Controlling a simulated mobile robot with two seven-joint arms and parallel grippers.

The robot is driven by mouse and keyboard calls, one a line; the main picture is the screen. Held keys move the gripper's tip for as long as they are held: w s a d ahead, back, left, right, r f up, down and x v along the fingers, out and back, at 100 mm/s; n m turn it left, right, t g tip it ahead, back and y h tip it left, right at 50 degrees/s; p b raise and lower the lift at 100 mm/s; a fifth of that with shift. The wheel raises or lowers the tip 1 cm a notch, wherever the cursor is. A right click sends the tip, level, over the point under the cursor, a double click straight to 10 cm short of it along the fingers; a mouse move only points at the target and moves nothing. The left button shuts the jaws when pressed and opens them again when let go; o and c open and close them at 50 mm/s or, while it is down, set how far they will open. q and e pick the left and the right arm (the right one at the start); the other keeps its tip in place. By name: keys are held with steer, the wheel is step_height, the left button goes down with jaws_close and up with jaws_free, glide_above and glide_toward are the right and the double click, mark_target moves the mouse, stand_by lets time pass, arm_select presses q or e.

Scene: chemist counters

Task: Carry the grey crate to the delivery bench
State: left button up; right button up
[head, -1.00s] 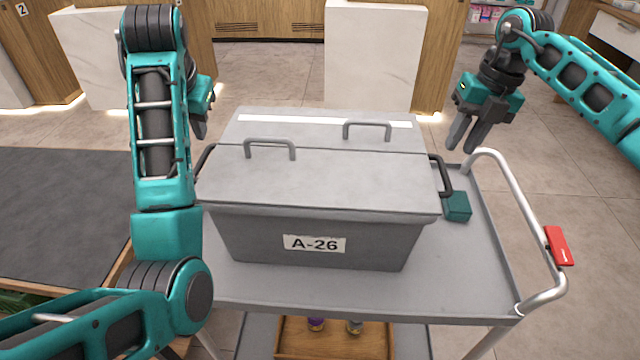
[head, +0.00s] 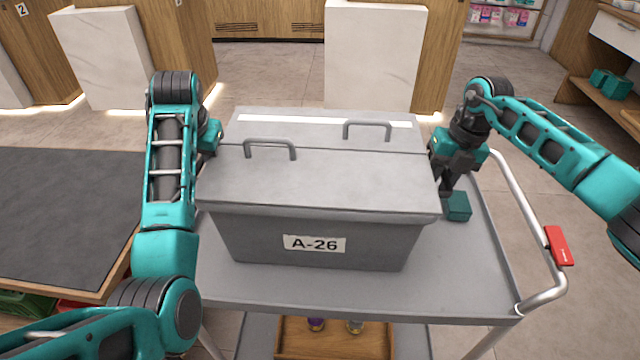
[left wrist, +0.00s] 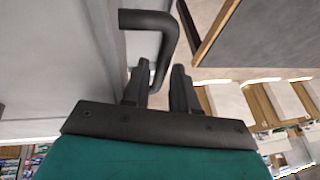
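The grey crate (head: 320,240), labelled A-26, stands on the grey cart (head: 470,270) with its two-part lid closed. My left gripper (head: 212,142) is at the crate's left side, partly hidden by my arm in the head view. In the left wrist view its two fingers (left wrist: 158,88) are apart, with the crate's dark side handle (left wrist: 168,45) reaching between them. My right gripper (head: 445,182) is at the crate's right side handle, which it mostly hides; its finger gap is unclear. I cannot tell which surface is the delivery bench.
A small green box (head: 458,206) sits on the cart close to my right gripper. The cart's rail has a red piece (head: 558,246). A dark-topped table (head: 65,215) stands at the left. White counter blocks (head: 375,55) stand beyond, across open floor.

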arm_select(q)
jaws_close()
arm_select(e)
jaws_close()
stand_by(0.9)
arm_select(q)
steer(key=shift+w+r, duration=0.15)
steer(key=shift+r, duration=0.15)
arm_select(e)
steer(key=shift+w+r, duration=0.2)
steer(key=shift+r, duration=0.1)
